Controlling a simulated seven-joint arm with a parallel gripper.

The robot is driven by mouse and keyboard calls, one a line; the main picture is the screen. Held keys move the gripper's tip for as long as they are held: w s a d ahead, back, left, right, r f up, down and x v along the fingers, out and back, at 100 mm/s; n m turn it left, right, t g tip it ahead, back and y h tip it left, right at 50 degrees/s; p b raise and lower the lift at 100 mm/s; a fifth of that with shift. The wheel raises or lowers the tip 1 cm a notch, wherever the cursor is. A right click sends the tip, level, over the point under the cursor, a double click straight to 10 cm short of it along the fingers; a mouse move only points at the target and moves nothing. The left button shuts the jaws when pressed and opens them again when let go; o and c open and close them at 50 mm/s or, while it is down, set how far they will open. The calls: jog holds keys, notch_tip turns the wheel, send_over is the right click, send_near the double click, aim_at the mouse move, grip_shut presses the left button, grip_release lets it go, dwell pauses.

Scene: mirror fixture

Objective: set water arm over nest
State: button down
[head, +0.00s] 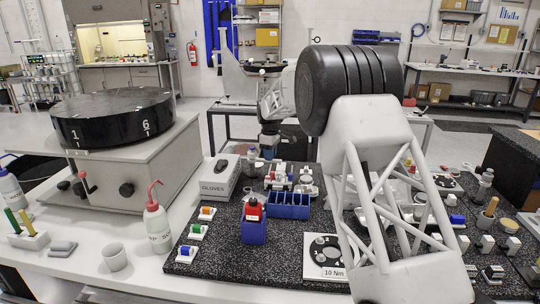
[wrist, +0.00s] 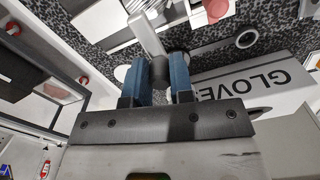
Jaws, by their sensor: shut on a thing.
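My gripper (wrist: 159,64) has its two blue fingers closed around a dark round knob (wrist: 160,72) in the wrist view. A pale grey bar (wrist: 146,36) runs away from the knob toward the top of that view; it looks like the water arm. In the head view my gripper (head: 268,152) points down behind the gloves box, beside small fixtures at the back of the speckled slab. The held part is too small to make out there. A dark-and-light ring (wrist: 246,38) lies right of the bar; I cannot tell whether it is the nest.
The gloves box (head: 218,180) stands close to my gripper and fills the wrist view's right side. Blue bins (head: 288,206), a red-capped bottle in a blue holder (head: 253,228) and a torque dial plate (head: 325,256) stand on the speckled slab. A black turntable (head: 112,116) is at left.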

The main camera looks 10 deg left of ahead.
jog(key=shift+r, duration=0.15)
jog(key=c, duration=1)
grip_release()
jog(key=shift+r, duration=3.8)
